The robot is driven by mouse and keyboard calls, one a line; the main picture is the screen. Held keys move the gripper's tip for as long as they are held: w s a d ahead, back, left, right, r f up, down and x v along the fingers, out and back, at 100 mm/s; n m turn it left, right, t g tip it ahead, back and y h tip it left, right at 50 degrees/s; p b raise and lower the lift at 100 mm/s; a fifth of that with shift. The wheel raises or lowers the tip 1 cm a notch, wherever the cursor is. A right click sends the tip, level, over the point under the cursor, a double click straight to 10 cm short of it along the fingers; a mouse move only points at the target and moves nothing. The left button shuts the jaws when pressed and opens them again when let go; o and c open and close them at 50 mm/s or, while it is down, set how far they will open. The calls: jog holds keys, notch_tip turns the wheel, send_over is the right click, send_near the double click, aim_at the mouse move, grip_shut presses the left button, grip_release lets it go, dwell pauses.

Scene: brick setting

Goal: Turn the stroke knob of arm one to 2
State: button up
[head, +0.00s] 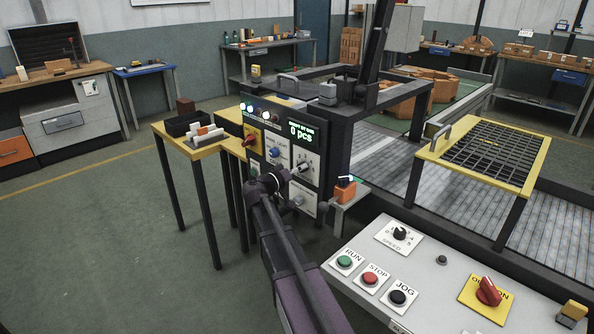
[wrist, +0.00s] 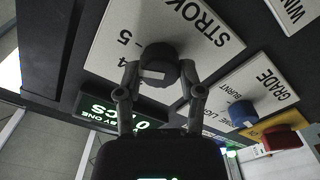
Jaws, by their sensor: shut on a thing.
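The stroke knob (wrist: 158,55) is a dark round knob with a pale mark on its side. It sits on a white plate (wrist: 215,28) lettered "STROK…", with 4 and 5 readable at the left in the upside-down wrist view. My gripper (wrist: 158,72) has a finger on each side of the knob and is shut on it. The fingers hide part of the dial, and I cannot tell which number the knob points to. In the head view my gripper (head: 290,174) reaches the white plate (head: 309,157) on the dark control panel.
Close by are a blue grade knob (wrist: 242,113), a red knob on yellow (wrist: 282,138) and a green-lit display (head: 300,133) reading "0 pcs". An orange box with a black knob (head: 345,187) juts out at the right. A console (head: 430,262) with buttons stands in front.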

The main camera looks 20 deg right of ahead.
jog(key=n, duration=2.2)
jog(key=shift+d+f, duration=0.1)
jog(key=shift+d, duration=0.05)
jog(key=shift+s, duration=0.1)
jog(key=o, duration=1.2)
jog(key=shift+c, duration=0.2)
